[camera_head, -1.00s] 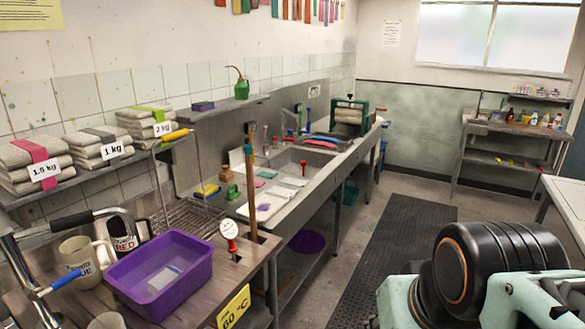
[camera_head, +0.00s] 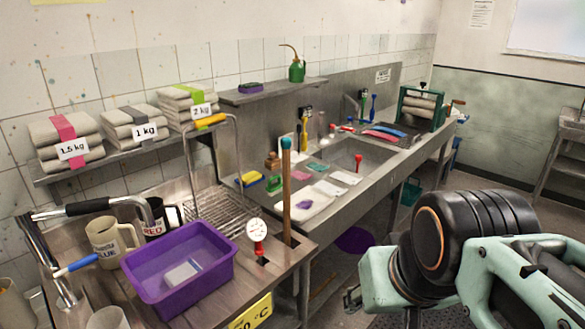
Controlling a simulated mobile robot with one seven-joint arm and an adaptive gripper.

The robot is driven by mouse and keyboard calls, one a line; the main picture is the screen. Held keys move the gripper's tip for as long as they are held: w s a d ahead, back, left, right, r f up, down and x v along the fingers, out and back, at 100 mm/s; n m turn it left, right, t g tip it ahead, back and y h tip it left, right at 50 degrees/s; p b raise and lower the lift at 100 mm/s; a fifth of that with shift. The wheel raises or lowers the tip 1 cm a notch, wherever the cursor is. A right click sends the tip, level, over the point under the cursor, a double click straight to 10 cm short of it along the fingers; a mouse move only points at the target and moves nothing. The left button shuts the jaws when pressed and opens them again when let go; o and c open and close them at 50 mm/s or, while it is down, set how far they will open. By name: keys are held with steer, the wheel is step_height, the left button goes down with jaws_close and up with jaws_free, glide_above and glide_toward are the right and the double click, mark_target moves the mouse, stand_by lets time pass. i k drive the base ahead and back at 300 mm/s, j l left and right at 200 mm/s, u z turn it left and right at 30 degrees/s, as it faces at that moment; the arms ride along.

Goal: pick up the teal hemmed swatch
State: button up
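A small flat teal swatch (camera_head: 318,167) lies on the grey counter left of the sink basin, in the middle of the head view. It is too small to make out a hem. My arm fills the lower right of the view, well in front of the counter and apart from the swatches.
A purple tub (camera_head: 150,290) stands on the wooden worktop at the lower left, near mugs (camera_head: 108,242). A wooden stick (camera_head: 286,200) rises by the dial thermometer (camera_head: 257,231).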

mark_target(319, 167)
steer(key=z, duration=0.35)
steer(key=i+u, duration=0.1)
steer(key=u, duration=0.3)
steer(key=l+u, duration=0.1)
steer(key=u, duration=0.3)
steer(key=i+l+u, duration=0.1)
steer(key=u, duration=0.3)
steer(key=i+l+u, duration=0.35)
steer(key=l+u, duration=0.15)
steer(key=l, duration=0.2)
steer(key=i+l+u, duration=0.15)
steer(key=l, duration=0.35)
steer(key=i+l+u, duration=0.15)
steer(key=l, duration=0.35)
steer(key=l+u, duration=0.2)
steer(key=l, duration=0.35)
